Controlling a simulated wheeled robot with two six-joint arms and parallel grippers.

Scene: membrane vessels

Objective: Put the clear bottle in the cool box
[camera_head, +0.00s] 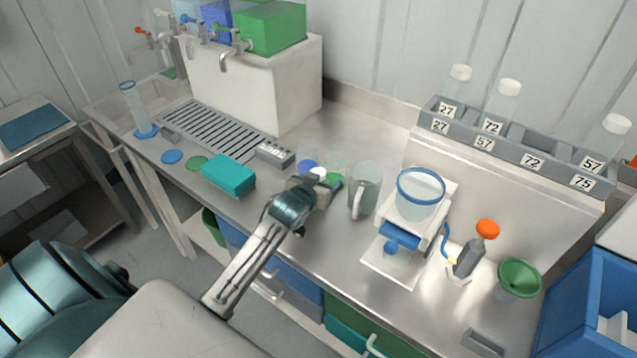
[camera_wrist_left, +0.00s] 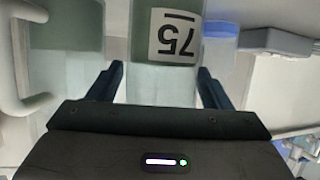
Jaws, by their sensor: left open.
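My left gripper (camera_head: 322,186) is at the front of the steel counter, beside a small group of clear vessels. In the left wrist view the open fingers (camera_wrist_left: 160,78) stand on either side of a clear bottle (camera_wrist_left: 165,75) with pale green contents and an upside-down label 75. A white cap (camera_head: 319,172) shows just behind the gripper in the head view; the gripper partly hides the bottles there. A blue box (camera_head: 577,290) with a pale inside, possibly the cool box, stands at the lower right, cut off by the frame. My right gripper is not in view.
A clear jug (camera_head: 364,190) stands close right of the gripper. A teal block (camera_head: 229,175) lies to the left. A blue-rimmed vessel on a stand (camera_head: 420,192), an orange-topped bottle (camera_head: 470,255) and a green funnel (camera_head: 518,278) stand farther right. A numbered rack (camera_head: 510,150) holds several bottles.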

